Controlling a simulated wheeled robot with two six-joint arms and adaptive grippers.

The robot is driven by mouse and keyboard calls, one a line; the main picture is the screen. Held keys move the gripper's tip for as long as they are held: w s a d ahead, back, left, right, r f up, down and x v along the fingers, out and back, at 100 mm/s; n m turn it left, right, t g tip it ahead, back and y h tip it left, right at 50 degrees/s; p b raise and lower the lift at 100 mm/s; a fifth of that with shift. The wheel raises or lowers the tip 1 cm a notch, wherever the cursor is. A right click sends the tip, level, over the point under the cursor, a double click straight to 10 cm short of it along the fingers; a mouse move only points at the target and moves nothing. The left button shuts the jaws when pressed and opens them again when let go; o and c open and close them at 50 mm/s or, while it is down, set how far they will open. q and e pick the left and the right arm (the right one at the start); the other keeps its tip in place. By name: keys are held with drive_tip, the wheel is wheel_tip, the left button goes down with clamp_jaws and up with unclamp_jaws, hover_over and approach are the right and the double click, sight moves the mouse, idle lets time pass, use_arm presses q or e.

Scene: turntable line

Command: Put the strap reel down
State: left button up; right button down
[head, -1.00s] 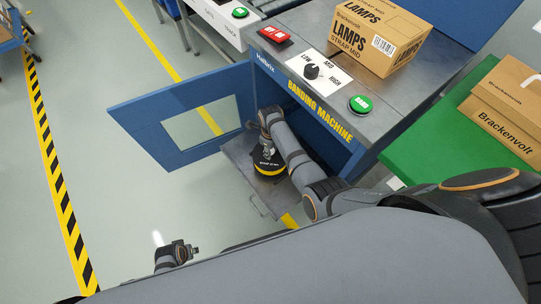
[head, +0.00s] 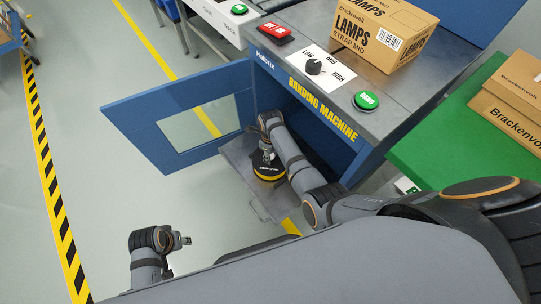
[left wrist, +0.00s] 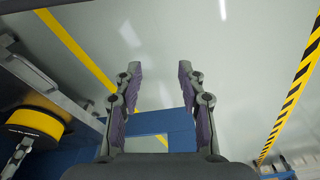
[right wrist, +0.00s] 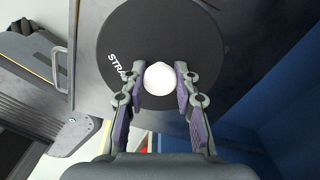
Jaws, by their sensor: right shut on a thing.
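The strap reel (head: 270,174) is a black disc with a yellow band and a white knob on top. It is at the pulled-out grey tray (head: 236,154) of the banding machine; whether its underside touches the tray is hidden. My right gripper (head: 267,156) is above the reel. In the right wrist view its fingers (right wrist: 160,76) close on the white knob from both sides, with the reel's black top (right wrist: 222,62) below. My left gripper (head: 187,240) is away from the reel, above the floor. In the left wrist view its fingers (left wrist: 158,72) are apart and empty.
The blue cabinet door (head: 135,112) stands open left of the tray. The machine top holds a lamps box (head: 372,30), a dial (head: 313,66), a red button (head: 276,33) and a green button (head: 366,101). A green table (head: 436,152) is at right. Open floor lies left.

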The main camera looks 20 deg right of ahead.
drive_tip(key=c, duration=1)
unclamp_jaws()
use_arm(q)
drive_tip(key=shift+r, duration=0.1)
use_arm(e)
drive_tip(key=shift+r, duration=0.25)
wheel_tip(320, 180, up, 4)
drive_tip(key=shift+r+p, duration=0.1)
drive_tip(key=shift+p, duration=1.05)
use_arm(q)
drive_tip(key=s+a+f+p, duration=0.1)
drive_tip(key=s+f, duration=0.1)
drive_tip(key=f, duration=0.4)
drive_tip(key=s+a+f+p, duration=0.1)
drive_tip(key=s+a+f, duration=0.1)
drive_tip(key=f, duration=0.5)
drive_tip(key=shift+s+a+y, duration=0.2)
drive_tip(key=shift+a+y, duration=0.1)
drive_tip(key=shift+y, duration=0.1)
use_arm(e)
wheel_tip(320, 180, up, 7)
drive_tip(key=shift+r, duration=0.2)
